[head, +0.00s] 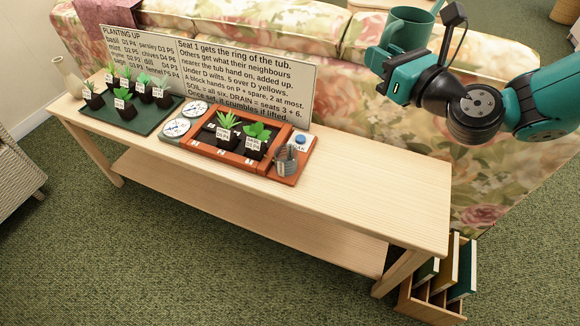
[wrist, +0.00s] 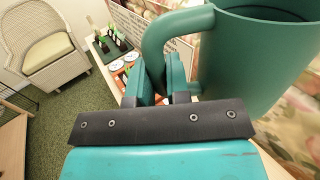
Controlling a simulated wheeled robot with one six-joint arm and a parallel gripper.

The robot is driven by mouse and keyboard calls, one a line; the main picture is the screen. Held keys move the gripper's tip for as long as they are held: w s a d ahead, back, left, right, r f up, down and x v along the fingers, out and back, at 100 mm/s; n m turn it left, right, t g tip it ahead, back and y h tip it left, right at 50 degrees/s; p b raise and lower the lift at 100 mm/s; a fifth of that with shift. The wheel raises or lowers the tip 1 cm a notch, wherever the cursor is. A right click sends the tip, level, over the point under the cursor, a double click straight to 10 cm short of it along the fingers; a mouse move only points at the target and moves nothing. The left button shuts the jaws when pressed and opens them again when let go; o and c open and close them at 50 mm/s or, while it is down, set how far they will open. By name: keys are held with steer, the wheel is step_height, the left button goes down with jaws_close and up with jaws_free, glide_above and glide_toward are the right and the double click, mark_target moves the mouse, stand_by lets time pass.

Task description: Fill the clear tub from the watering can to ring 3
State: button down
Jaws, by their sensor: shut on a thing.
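The green watering can (head: 410,27) is in the air at the upper right of the head view, above the sofa side of the table. My gripper (head: 382,57) is shut on its handle. In the wrist view, the fingers (wrist: 163,82) close on the curved handle, and the can's body (wrist: 262,60) fills the right. The can looks about upright; its contents are hidden. A small clear, greyish tub (head: 286,161) stands at the right end of the orange planter tray (head: 232,150), well left of and below the can. Its rings and fill level are too small to read.
A long wooden table (head: 380,198) bears the tray, two white dials (head: 177,127), a dark green tray (head: 150,126) of potted seedlings, a vase (head: 69,77) and a text board (head: 240,75). A blue button (head: 300,139) sits behind the tub. The table's right half is clear.

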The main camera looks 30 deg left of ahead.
steer(key=s+a+f+n+g+b, duration=0.1)
steer(key=s+f+n+g+b, duration=0.2)
steer(key=s+f+b, duration=0.7)
steer(key=s+a+f+n+g+y+b, duration=0.1)
steer(key=s+a+f+n+g+b, duration=0.1)
steer(key=s+f+g+b, duration=0.4)
steer(key=s+a+f+n+g+b, duration=0.1)
steer(key=s+f+n+g+b, duration=0.2)
steer(key=s+f+b, duration=1)
step_height(320, 180, down, 2)
steer(key=g+b, duration=0.1)
steer(key=b, duration=0.4)
steer(key=shift+s+a+n+y, duration=0.35)
steer(key=shift+n+y, duration=0.05)
